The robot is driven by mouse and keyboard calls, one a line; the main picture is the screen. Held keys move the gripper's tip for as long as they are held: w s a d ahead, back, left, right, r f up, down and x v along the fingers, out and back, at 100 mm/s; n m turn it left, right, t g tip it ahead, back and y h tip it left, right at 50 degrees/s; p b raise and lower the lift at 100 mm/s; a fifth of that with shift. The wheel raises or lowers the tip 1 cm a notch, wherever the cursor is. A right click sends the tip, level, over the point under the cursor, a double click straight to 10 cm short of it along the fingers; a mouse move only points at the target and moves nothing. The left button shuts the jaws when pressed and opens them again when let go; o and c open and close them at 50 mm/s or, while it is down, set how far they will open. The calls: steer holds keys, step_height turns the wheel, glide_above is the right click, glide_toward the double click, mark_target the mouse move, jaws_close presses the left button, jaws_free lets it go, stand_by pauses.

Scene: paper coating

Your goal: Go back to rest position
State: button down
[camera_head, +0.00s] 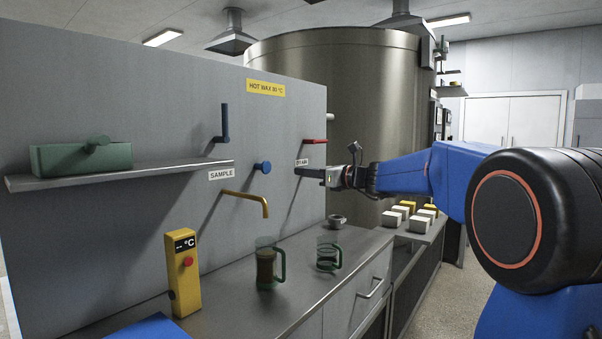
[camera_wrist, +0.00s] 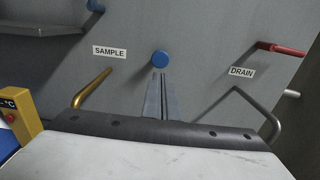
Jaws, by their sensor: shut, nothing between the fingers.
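My gripper (camera_head: 302,172) is shut and empty. In the head view it reaches left from my blue arm, with its fingertips near the panel, just below the red handle (camera_head: 314,141) and to the right of the blue knob (camera_head: 263,167). In the wrist view the closed fingers (camera_wrist: 160,78) point up the picture, with their tips just below the blue knob (camera_wrist: 160,58). I cannot tell how far the tips are from the panel (camera_head: 150,110).
A steel counter (camera_head: 215,318) carries a yellow thermometer unit (camera_head: 182,275), a glass with brown contents (camera_head: 266,267) and an empty-looking glass (camera_head: 328,256). A brass spout (camera_head: 247,198) sticks out above them. A shelf (camera_head: 120,175) holds a green box (camera_head: 80,157). A large steel tank (camera_head: 350,90) stands behind.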

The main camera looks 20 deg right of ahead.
steer(key=s+a+f+n+g+h, duration=0.2)
steer(key=s+a+f+n+g, duration=0.2)
steer(key=s+f+n, duration=0.7)
steer(key=s+a+f+n+g+h, duration=0.1)
steer(key=s+a+f+n+g, duration=0.45)
steer(key=s, duration=0.95)
steer(key=s+d+f+n+h, duration=0.3)
steer(key=s+d+f+n, duration=0.2)
steer(key=s+f, duration=0.4)
steer(key=s+d+f+n+h, duration=0.4)
steer(key=s+f+n, duration=0.3)
steer(key=s+f, duration=0.3)
steer(key=s+d, duration=0.1)
steer(key=s, duration=0.2)
steer(key=shift+s+d+f+h, duration=0.2)
steer(key=shift+s+d+h, duration=0.1)
steer(key=shift+s, duration=0.1)
steer(key=shift+r, duration=0.1)
